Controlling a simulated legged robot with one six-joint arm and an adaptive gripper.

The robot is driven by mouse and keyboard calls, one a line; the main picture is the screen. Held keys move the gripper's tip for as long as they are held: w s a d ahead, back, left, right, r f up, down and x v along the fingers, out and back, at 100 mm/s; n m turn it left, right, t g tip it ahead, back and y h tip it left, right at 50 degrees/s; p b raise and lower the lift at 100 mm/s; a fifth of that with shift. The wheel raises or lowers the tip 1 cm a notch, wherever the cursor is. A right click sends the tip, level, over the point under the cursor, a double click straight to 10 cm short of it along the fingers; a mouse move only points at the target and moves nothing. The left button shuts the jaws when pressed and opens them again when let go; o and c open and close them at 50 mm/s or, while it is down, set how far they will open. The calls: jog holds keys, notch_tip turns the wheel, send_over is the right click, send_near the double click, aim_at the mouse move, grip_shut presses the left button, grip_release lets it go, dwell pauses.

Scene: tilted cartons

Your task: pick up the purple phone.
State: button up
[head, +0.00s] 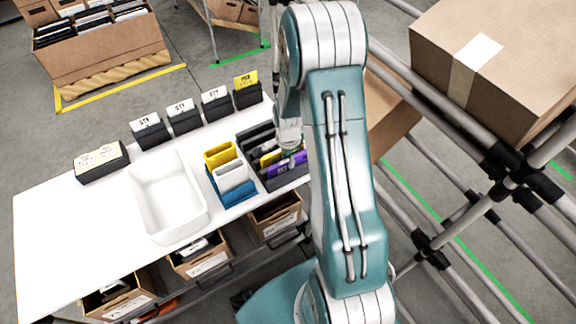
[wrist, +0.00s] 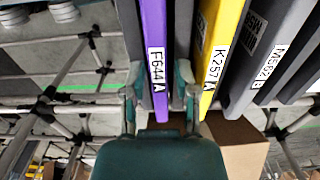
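The purple phone (head: 288,164) sits in a dark grey slotted rack (head: 282,181) on the white table, partly hidden by my arm in the head view. In the wrist view, the purple phone (wrist: 154,45) stands on edge with a white label reading F644A. A yellow phone (wrist: 222,55), labelled K257, stands to its right, with a dark slot part between them. My gripper (wrist: 159,75) is open. Its fingers show on either side of the purple phone's near end, with a gap on the right. I cannot tell whether they touch it.
Several dark phones (wrist: 258,45) stand right of the yellow one. A yellow, white and blue bin group (head: 232,178) and a white tray (head: 168,197) are left of the rack. Black labelled boxes (head: 184,117) line the table's back. Metal pipe racking (head: 470,200) stands at the right.

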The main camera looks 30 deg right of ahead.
jog(key=shift+d+f, duration=0.1)
jog(key=shift+f, duration=0.2)
jog(key=shift+d, duration=0.15)
grip_shut()
jog(key=shift+r, duration=0.15)
